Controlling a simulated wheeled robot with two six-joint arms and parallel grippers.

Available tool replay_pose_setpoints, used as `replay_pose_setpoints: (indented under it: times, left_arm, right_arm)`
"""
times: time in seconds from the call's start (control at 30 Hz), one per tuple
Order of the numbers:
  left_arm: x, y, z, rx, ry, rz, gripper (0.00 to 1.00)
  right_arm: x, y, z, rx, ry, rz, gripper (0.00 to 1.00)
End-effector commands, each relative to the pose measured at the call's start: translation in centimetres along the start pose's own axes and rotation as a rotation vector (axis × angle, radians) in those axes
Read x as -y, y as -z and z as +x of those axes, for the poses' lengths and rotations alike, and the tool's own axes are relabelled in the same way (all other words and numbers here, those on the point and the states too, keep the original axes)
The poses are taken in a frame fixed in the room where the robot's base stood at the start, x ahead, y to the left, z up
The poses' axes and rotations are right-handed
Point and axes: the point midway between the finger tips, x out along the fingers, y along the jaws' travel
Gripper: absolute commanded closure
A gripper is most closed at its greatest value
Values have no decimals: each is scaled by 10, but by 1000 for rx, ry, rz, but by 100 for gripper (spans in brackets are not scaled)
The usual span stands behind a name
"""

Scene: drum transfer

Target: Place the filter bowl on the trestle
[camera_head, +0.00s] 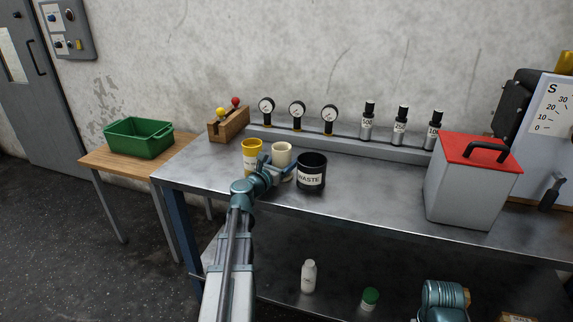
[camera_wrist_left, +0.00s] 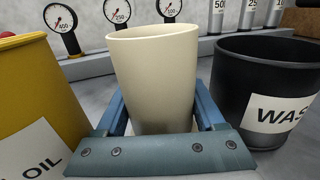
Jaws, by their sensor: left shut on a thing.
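A cream bowl (camera_head: 281,154), shaped like a tall cup, is upright on or just above the metal bench. It also shows in the left wrist view (camera_wrist_left: 152,75). My left gripper (camera_head: 277,168) is shut on it, one finger on each side. The gripper hides the bowl's base, so I cannot tell whether it touches the bench. A low wooden-topped trestle table (camera_head: 118,163) stands left of the bench. My right gripper's jaws are not in view.
A yellow oil cup (camera_head: 251,150) and a black WASTE pot (camera_head: 312,172) flank the bowl closely. A green crate (camera_head: 139,139) takes up much of the trestle. A wooden lever block (camera_head: 229,123), gauges, bottles and a red-lidded box (camera_head: 466,185) stand on the bench.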

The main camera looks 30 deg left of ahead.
Motion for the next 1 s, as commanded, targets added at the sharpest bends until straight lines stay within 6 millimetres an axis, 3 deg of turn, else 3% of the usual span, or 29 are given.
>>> replay_pose_setpoints:
  times: [0.23, 0.27, 0.33, 0.7, 1.0]
  left_arm:
    - [0, 3, 0, 1, 0, -1, 100]
    - [0, 3, 0, 0, 0, 0, 28]
    - [0, 2, 0, 0, 0, 0, 17]
    - [0, -4, 0, 0, 0, 0, 17]
    - [2, -1, -60, 0, -3, 0, 17]
  right_arm:
    - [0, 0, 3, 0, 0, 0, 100]
    - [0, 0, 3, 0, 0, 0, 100]
    - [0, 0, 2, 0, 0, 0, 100]
    - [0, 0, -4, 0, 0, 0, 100]
    - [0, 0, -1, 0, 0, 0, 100]
